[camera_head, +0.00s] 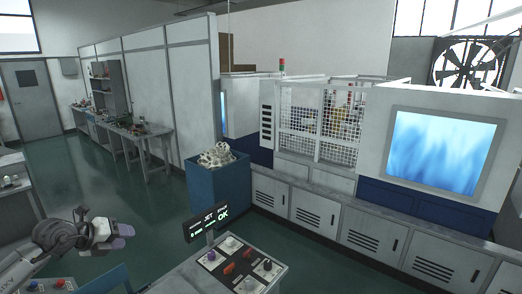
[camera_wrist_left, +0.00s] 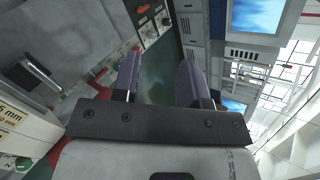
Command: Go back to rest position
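My left gripper (camera_head: 121,236) is at the lower left of the head view, held in free air with its purple-tipped fingers pointing right. In the left wrist view the two purple fingers of the same gripper (camera_wrist_left: 158,72) stand apart, with nothing between them. My right gripper is not in view.
A control panel (camera_head: 224,272) with a display reading OK (camera_head: 208,222) stands right of my left gripper. Behind are a blue bin (camera_head: 218,190) full of white parts (camera_head: 216,155) and a caged machine (camera_head: 320,125) with a blue screen (camera_head: 440,150). Green floor (camera_head: 90,190) lies open behind the gripper.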

